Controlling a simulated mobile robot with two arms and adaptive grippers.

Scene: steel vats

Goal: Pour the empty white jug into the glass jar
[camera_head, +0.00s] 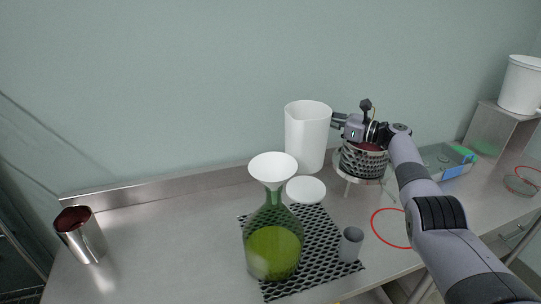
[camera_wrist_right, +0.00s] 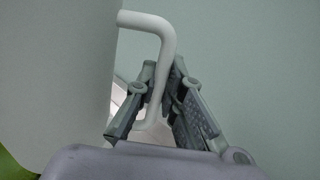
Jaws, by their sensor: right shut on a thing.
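The white jug (camera_head: 308,138) is upright behind the glass jar, near the back of the bench; I cannot tell whether its base touches anything. My right gripper (camera_head: 339,122) is at its right side. In the right wrist view the jug's pale wall (camera_wrist_right: 55,75) fills the left, and its handle (camera_wrist_right: 156,30) passes between the fingers of the gripper (camera_wrist_right: 150,112), which is shut on it. The glass jar (camera_head: 272,245) holds green liquid and has a white funnel (camera_head: 272,168) in its neck. The jug's inside is hidden. My left gripper is not in view.
A black mesh mat (camera_head: 322,262) lies by the jar, with a grey cup (camera_head: 350,244) and a white disc (camera_head: 306,189) close by. A metal basket on a stand (camera_head: 362,162) is below my right wrist. A steel cup (camera_head: 80,235) stands far left; the bench between is clear.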

